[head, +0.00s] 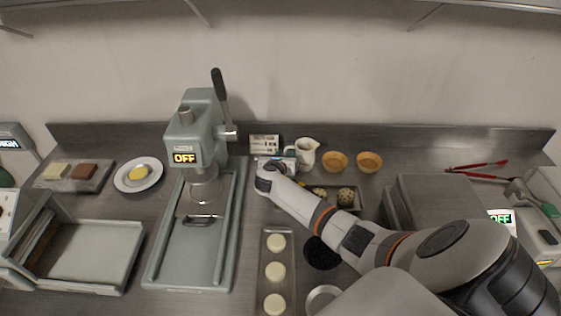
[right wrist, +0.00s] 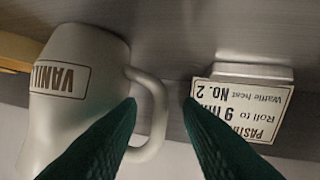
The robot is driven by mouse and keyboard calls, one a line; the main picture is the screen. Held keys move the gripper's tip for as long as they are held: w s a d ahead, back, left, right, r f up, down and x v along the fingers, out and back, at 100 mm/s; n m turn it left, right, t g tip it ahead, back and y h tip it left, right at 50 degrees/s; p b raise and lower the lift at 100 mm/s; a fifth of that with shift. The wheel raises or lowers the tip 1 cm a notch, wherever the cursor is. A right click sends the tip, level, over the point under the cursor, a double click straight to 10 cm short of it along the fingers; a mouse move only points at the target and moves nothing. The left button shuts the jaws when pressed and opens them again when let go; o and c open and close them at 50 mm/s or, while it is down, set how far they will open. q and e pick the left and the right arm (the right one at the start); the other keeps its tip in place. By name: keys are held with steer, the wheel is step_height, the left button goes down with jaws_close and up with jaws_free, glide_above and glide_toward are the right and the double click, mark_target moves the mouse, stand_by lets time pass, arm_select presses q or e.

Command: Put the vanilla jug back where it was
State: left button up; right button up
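The vanilla jug (head: 306,155) is a white pitcher standing upright on the steel counter near the back wall. In the right wrist view the jug (right wrist: 85,70) shows large at the left, upside down, with its "VANILLA" label partly cut off and its handle toward my fingers. My right gripper (right wrist: 160,103) is open, its two dark green fingers apart, with the jug's handle in the gap seen between the fingertips. I cannot tell whether they touch the handle. In the head view my right gripper (head: 289,156) is at the jug's left side. My left gripper is not in view.
A small sign card (head: 265,144) stands left of the jug; it also shows in the wrist view (right wrist: 237,110). Two tan bowls (head: 335,161) sit right of the jug. The green press (head: 200,130) stands farther left. A tray (head: 277,300) with pale rounds lies in front.

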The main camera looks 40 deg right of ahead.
steer(key=v, duration=1.2)
steer(key=shift+d, duration=0.1)
